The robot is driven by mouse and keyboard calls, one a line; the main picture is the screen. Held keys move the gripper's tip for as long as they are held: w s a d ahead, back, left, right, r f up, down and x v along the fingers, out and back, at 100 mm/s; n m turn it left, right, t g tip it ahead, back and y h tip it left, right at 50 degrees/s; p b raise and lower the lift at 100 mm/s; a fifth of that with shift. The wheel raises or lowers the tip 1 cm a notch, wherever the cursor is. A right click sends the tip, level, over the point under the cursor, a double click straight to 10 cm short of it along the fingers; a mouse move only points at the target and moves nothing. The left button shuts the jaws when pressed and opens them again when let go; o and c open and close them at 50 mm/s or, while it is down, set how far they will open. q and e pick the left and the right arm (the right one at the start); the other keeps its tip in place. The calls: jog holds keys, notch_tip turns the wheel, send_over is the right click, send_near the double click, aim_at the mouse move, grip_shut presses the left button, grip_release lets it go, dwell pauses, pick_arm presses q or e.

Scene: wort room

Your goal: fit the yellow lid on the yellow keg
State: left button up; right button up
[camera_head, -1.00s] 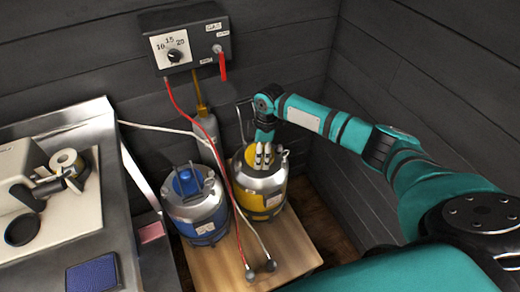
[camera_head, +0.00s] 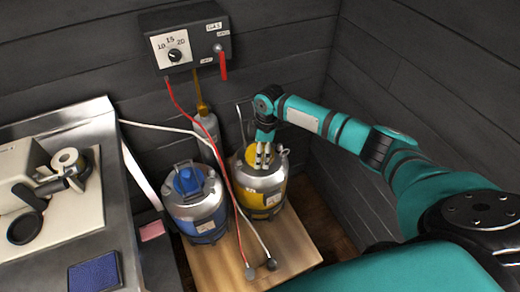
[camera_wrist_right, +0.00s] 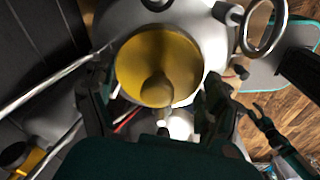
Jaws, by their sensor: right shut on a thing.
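The yellow keg (camera_head: 266,195) has a silver top and stands on a wooden board beside the blue keg. The yellow lid (camera_head: 252,156) is at the keg's top, with my right gripper (camera_head: 263,163) over it. In the right wrist view the lid (camera_wrist_right: 160,62) shows as a round yellow disc with a knob, over the keg's silver top (camera_wrist_right: 215,40). My right gripper, seen there too (camera_wrist_right: 155,112), is shut on the lid's knob. Whether the lid is fully seated cannot be told.
The blue keg (camera_head: 195,205) with a blue lid stands just left. A steel counter (camera_head: 110,215) with a machine is at left. Dark plank walls close off the back and right.

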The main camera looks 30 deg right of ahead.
jog(key=o, duration=1.2)
jog(key=shift+c, duration=0.2)
jog(key=shift+r, duration=0.15)
jog(key=shift+r+p, duration=3.4)
jog(key=shift+p, duration=0.25)
jog(key=shift+f, duration=0.1)
